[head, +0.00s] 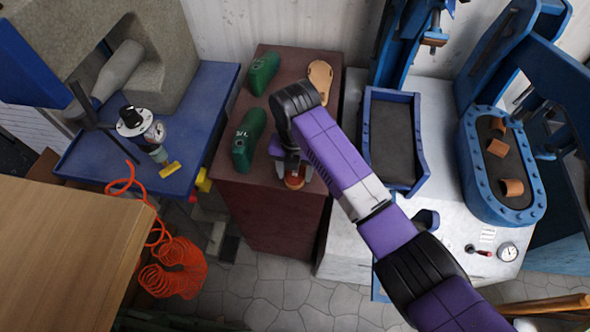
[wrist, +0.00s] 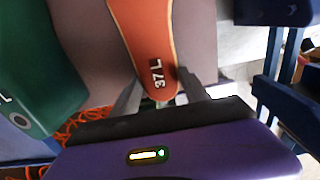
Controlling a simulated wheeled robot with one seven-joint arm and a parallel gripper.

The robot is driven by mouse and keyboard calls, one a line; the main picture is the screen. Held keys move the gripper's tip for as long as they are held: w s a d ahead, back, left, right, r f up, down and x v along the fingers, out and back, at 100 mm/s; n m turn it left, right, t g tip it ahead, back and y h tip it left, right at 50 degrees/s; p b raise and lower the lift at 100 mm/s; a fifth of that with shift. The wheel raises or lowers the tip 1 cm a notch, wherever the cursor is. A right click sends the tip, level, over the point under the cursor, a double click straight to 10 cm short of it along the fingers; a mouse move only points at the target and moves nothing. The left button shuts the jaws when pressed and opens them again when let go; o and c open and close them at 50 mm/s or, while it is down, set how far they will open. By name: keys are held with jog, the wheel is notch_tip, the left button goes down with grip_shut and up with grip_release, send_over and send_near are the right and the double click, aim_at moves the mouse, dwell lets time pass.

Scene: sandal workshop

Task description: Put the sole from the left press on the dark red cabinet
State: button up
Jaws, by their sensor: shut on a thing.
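An orange sole (wrist: 145,42) marked "37 L" lies between the two fingers of my gripper (wrist: 158,97) in the wrist view. My gripper is shut on it near its marked end. In the head view my gripper (head: 292,172) is over the front part of the dark red cabinet (head: 262,205), and the sole's end (head: 295,182) shows beneath it. My arm hides much of the sole there. I cannot tell whether the sole touches the cabinet top. The left press (head: 391,140) has a rectangular blue tray, which looks empty.
Green shoe lasts (head: 248,140) stand on the cabinet's left side. A tan sole (head: 320,78) lies at its back right. The right press (head: 500,165) holds several brown pieces. A blue bench (head: 200,110) stands left, with an orange coiled hose (head: 175,268) below.

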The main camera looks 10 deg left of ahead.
jog(key=o, duration=1.3)
jog(key=shift+o, duration=0.2)
jog(key=shift+r+b, duration=0.55)
jog(key=shift+r, duration=3.3)
